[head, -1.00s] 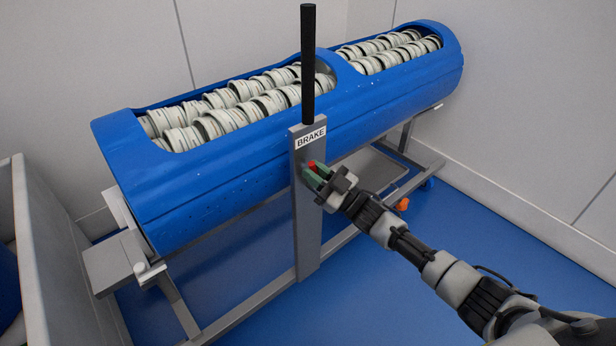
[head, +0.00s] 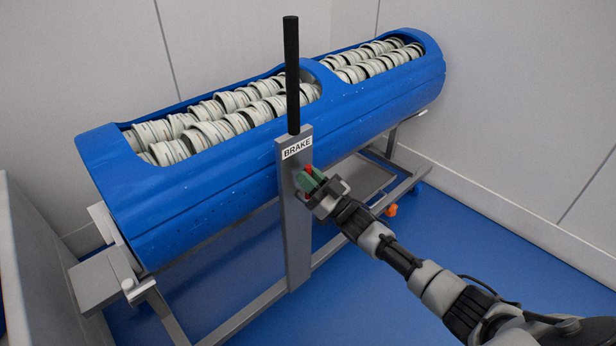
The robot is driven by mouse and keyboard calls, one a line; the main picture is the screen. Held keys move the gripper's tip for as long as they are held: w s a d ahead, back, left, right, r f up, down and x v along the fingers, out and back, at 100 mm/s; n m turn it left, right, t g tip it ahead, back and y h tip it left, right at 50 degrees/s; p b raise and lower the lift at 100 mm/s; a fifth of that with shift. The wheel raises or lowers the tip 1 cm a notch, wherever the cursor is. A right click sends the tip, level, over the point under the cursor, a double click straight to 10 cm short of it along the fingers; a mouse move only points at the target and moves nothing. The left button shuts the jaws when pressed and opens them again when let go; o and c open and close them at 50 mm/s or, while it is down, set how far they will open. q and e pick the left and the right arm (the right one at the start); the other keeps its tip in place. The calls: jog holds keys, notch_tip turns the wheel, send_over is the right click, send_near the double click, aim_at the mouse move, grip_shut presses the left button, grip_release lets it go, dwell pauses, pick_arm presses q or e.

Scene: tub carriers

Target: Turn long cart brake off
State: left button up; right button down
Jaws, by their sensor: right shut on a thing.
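The long cart (head: 235,325) has a grey post (head: 297,235) at its front, with a white BRAKE label (head: 297,148) and a tall black handle (head: 291,75) standing upright on top. Just below the label is a small red brake knob (head: 308,168). My left gripper is not in view.
A blue tub (head: 210,200) filled with rows of pale ring-shaped parts (head: 240,112) lies on the cart. An orange caster part (head: 390,210) shows low behind my right arm. Grey walls stand close behind and at left; blue floor (head: 460,240) is clear at right.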

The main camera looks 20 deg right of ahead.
jog(key=c, duration=1.1)
grip_release()
jog(key=v, duration=1.1)
jog(key=shift+p, duration=0.35)
jog(key=shift+a, duration=0.15)
